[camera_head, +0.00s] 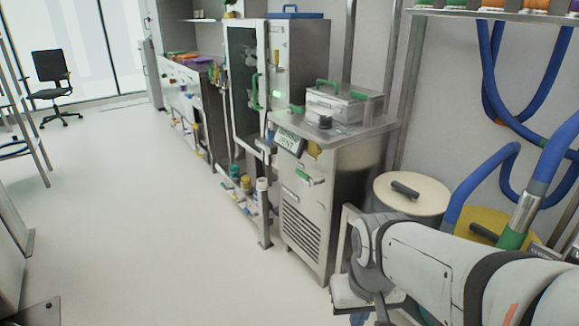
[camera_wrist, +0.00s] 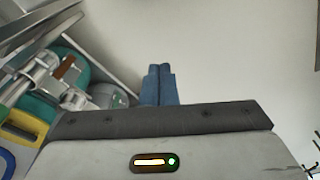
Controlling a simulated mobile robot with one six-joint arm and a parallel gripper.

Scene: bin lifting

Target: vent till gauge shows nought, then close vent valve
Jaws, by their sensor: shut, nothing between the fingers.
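My gripper shows in the wrist view as two blue fingers (camera_wrist: 158,82) pressed together, with nothing between them, above pale floor. In the head view my arm comes in from the lower right, and its end is mostly cut off at the bottom edge. A small tilted panel (camera_head: 288,141) with lettering that seems to read "VENT" sits at the front top edge of a steel cabinet (camera_head: 308,222). A black knob (camera_head: 325,122) stands on the cabinet's top beside the panel. My gripper is well apart from both. I cannot make out a gauge needle or reading, or tell which part is the vent valve.
A steel box (camera_head: 338,106) with a green handle sits on the cabinet. A tall glass-fronted cabinet (camera_head: 300,60) stands behind. Round lidded drums (camera_head: 428,188) and blue hoses (camera_head: 495,85) are at the right. The floor (camera_head: 140,200) at left is clear.

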